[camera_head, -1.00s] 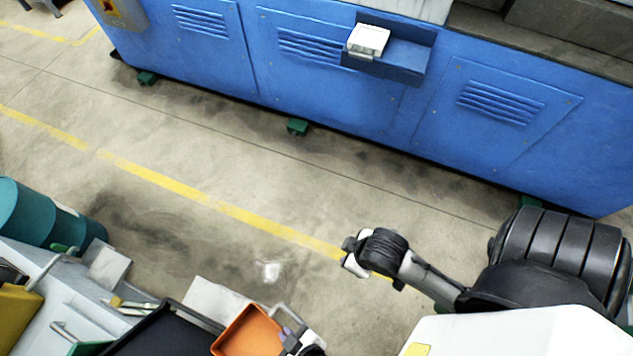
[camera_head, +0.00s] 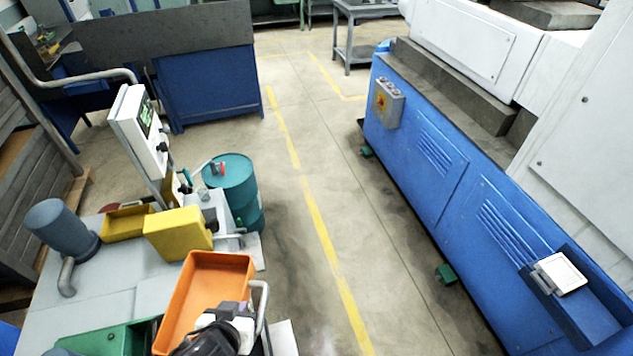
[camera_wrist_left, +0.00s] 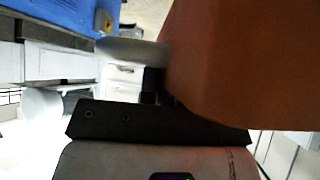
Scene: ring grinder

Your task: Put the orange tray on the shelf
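The orange tray (camera_head: 183,325) is empty inside and shows at the lower left of the head view, beside a yellow bin. My left gripper (camera_head: 236,309) is at the tray's right edge and appears shut on it. In the left wrist view the tray (camera_wrist_left: 240,70) fills the upper right as a large, dark orange surface, right against the gripper's dark finger part. The fingertips are hidden. My right gripper is not in view. I cannot tell which surface is the shelf; a grey rack (camera_head: 30,185) stands at the far left edge.
A grey worktop (camera_head: 95,290) holds yellow bins (camera_head: 178,234), a green bin (camera_head: 112,340) and a grey cylinder (camera_head: 62,226). A screen post (camera_head: 138,130) and a teal drum (camera_head: 232,185) stand beyond. A blue machine (camera_head: 440,190) is at right. The floor between is clear.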

